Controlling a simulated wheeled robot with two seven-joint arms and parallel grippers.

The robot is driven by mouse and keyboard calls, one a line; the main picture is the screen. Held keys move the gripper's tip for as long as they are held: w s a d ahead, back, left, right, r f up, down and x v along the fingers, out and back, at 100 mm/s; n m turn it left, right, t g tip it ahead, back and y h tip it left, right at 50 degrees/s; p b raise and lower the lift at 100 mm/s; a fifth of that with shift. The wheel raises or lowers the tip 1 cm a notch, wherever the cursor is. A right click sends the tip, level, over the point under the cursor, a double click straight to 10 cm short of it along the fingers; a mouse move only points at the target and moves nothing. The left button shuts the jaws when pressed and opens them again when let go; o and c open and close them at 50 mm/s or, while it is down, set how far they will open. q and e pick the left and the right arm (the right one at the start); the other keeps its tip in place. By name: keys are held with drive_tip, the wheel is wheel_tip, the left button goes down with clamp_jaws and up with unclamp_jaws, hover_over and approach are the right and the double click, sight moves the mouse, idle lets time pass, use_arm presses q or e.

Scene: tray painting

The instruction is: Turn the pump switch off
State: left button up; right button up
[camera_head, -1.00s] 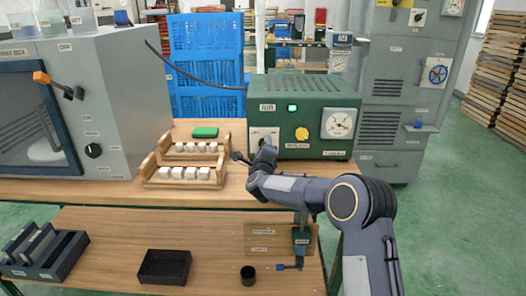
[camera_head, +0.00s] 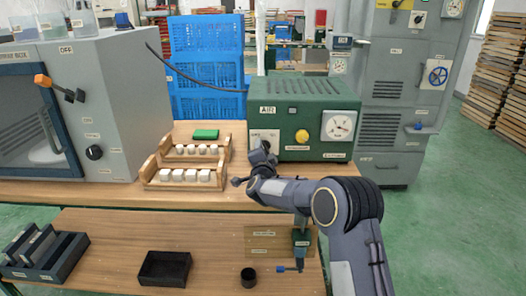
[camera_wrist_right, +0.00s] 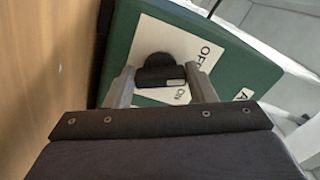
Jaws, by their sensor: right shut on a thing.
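The green pump box (camera_head: 312,122), marked AIR, stands on the table with a dark-looking lamp (camera_head: 292,111) on its front. Its pump switch (camera_wrist_right: 160,70) is a black knob on a white plate (camera_wrist_right: 147,40) lettered OFF and ON. My right gripper (camera_head: 262,150) is at the box's front left and mostly hides the switch in the head view. In the right wrist view its fingers (camera_wrist_right: 160,88) stand on either side of the black knob and are shut on it. My left gripper is out of view.
Wooden racks with white pieces (camera_head: 186,175) and a green block (camera_head: 205,134) lie left of the box. A grey cabinet (camera_head: 130,100) stands at the left. A lower shelf holds a black tray (camera_head: 164,268) and a small black cup (camera_head: 248,277).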

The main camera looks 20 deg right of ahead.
drive_tip(key=shift+f+n+p, duration=0.15)
drive_tip(key=shift+n+p, duration=0.2)
drive_tip(key=shift+n, duration=1.35)
drive_tip(key=o, duration=1)
drive_tip(key=v, duration=0.8)
